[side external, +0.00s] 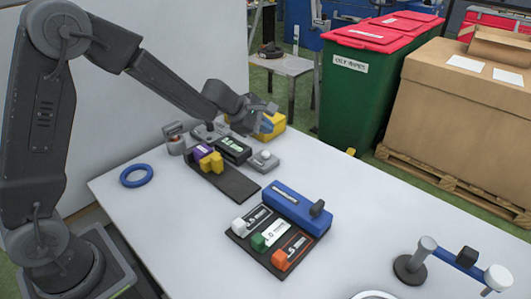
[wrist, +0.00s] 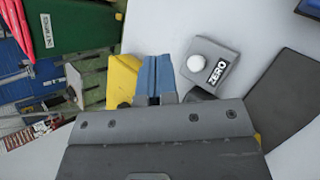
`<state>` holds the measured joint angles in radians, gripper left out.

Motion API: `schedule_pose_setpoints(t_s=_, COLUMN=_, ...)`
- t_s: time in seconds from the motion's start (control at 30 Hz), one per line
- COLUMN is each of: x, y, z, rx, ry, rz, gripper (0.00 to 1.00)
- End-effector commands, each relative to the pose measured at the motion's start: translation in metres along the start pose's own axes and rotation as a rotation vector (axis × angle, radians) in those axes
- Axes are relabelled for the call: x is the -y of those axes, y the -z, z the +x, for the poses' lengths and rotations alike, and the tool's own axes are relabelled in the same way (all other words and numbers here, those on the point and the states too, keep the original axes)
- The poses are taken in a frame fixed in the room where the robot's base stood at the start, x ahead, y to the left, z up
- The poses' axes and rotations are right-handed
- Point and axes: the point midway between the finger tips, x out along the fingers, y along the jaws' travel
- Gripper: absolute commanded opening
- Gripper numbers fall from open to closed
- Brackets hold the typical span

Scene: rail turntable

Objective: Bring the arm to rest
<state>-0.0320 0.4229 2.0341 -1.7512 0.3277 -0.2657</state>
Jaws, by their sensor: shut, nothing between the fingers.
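My gripper (side external: 271,114) is above the far edge of the white table in the side view, in front of a yellow block (side external: 275,130). In the wrist view my gripper (wrist: 155,62) shows as two blue fingers lying side by side, shut with nothing between them. The yellow block (wrist: 122,78) is just left of the fingers there, and a grey box with a white button, labelled ZERO (wrist: 207,70), is to their right. I cannot tell whether the fingers touch the yellow block.
A dark rail plate (side external: 232,184) carries purple and yellow pieces. A blue block (side external: 297,208) stands by a tray with white, green and orange pieces (side external: 272,240).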

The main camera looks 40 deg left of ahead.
Motion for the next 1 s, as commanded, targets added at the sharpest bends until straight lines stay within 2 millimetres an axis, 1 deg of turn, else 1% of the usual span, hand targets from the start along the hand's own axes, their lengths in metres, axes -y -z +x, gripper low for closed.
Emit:
schedule_pose_setpoints(t_s=0.47, x=0.0, y=0.0, z=0.0, rx=0.0, ry=0.0, rz=0.0, gripper=0.0)
schedule_pose_setpoints(t_s=0.57, x=0.0, y=-0.005, z=-0.005, rx=0.01, ry=0.0, rz=0.028, gripper=0.0)
schedule_pose_setpoints(t_s=0.67, x=0.0, y=-0.025, z=-0.025, rx=0.046, ry=0.001, rz=0.142, gripper=0.0)
schedule_pose_setpoints(t_s=0.77, x=0.009, y=-0.056, z=-0.062, rx=0.101, ry=0.012, rz=0.356, gripper=0.0)
schedule_pose_setpoints(t_s=0.8, x=0.016, y=-0.069, z=-0.08, rx=0.123, ry=0.019, rz=0.463, gripper=0.0)
schedule_pose_setpoints(t_s=0.87, x=0.03, y=-0.085, z=-0.107, rx=0.15, ry=0.036, rz=0.628, gripper=0.0)
schedule_pose_setpoints(t_s=0.9, x=0.042, y=-0.093, z=-0.124, rx=0.161, ry=0.049, rz=0.74, gripper=0.0)
schedule_pose_setpoints(t_s=0.97, x=0.06, y=-0.101, z=-0.148, rx=0.17, ry=0.073, rz=0.902, gripper=0.0)
schedule_pose_setpoints(t_s=1.0, x=0.073, y=-0.103, z=-0.164, rx=0.171, ry=0.091, rz=1.01, gripper=0.0)
